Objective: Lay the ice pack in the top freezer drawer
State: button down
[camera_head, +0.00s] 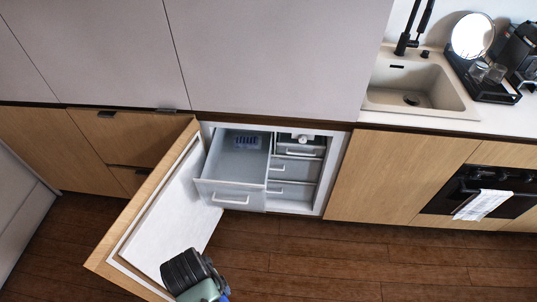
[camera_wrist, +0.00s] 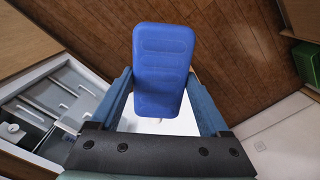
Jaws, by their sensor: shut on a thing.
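The blue ice pack (camera_wrist: 163,70) is a rounded slab with shallow ridges, held between the two fingers of my gripper (camera_wrist: 165,98) in the wrist view. In the head view, my wrist is at the bottom centre, in front of the open freezer door; a sliver of blue (camera_head: 224,297) shows at the lower edge, and the fingertips are hidden. The grey freezer drawer (camera_head: 212,189) is pulled out, with its open top facing up. A small dark blue gridded item (camera_head: 246,142) lies inside at its back. My gripper is well apart from the drawer, towards the viewer.
The freezer door (camera_head: 150,215) stands wide open at the left of the drawer. More closed drawers (camera_head: 291,168) sit at the right inside the cabinet. A counter with a sink (camera_head: 412,85) lies above right. The wooden floor (camera_head: 320,260) is clear. A green object (camera_wrist: 306,62) shows at the wrist view's right edge.

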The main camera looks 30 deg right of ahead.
aim_at(242, 173)
jog(key=i+j+z, duration=0.1)
jog(key=i+z, duration=0.35)
jog(key=i+j+z, duration=0.15)
jog(key=z, duration=0.3)
jog(key=i+j+z, duration=0.45)
jog(key=i+j, duration=0.2)
jog(key=i, duration=0.15)
jog(key=i+j, duration=0.15)
jog(key=i, duration=0.2)
